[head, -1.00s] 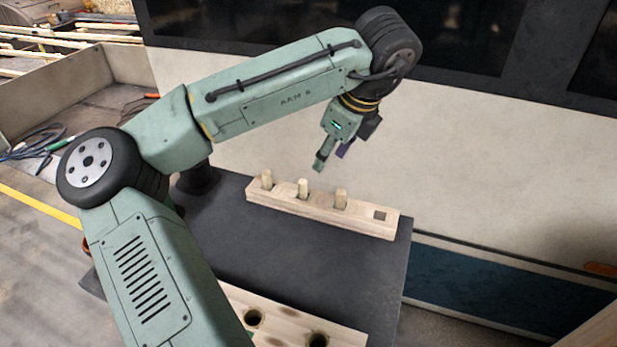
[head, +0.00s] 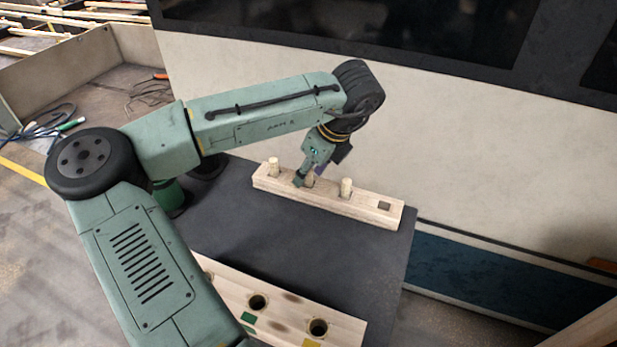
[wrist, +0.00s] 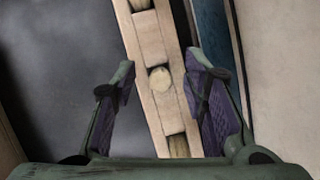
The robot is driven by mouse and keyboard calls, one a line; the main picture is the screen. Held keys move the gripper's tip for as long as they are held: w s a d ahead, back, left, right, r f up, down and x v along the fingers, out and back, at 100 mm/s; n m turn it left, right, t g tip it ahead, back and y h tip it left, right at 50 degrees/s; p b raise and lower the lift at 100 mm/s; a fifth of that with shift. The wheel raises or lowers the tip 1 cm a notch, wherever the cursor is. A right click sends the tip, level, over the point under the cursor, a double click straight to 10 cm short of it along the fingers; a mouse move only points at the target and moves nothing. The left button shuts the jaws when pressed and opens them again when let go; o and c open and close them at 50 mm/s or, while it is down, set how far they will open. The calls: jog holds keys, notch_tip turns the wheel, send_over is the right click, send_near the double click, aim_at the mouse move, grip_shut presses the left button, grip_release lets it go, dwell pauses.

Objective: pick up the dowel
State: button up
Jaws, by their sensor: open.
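My gripper (head: 303,180) is down at the middle dowel, and a finger partly covers that dowel. In the wrist view my gripper (wrist: 160,72) is open, with purple-lined fingers on either side of the block. The top of one dowel (wrist: 160,78) shows between them, apart from both pads.
The block's right end has an empty square hole (head: 384,206). A wooden board (head: 285,310) with round holes and coloured patches lies at the front of the dark table (head: 360,255). A pale wall panel (head: 480,180) stands behind the table.

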jog(key=shift+f, duration=0.25)
jog(key=shift+c, duration=0.4)
jog(key=c, duration=0.8)
jog(key=shift+r, duration=0.1)
jog(key=shift+c, duration=0.2)
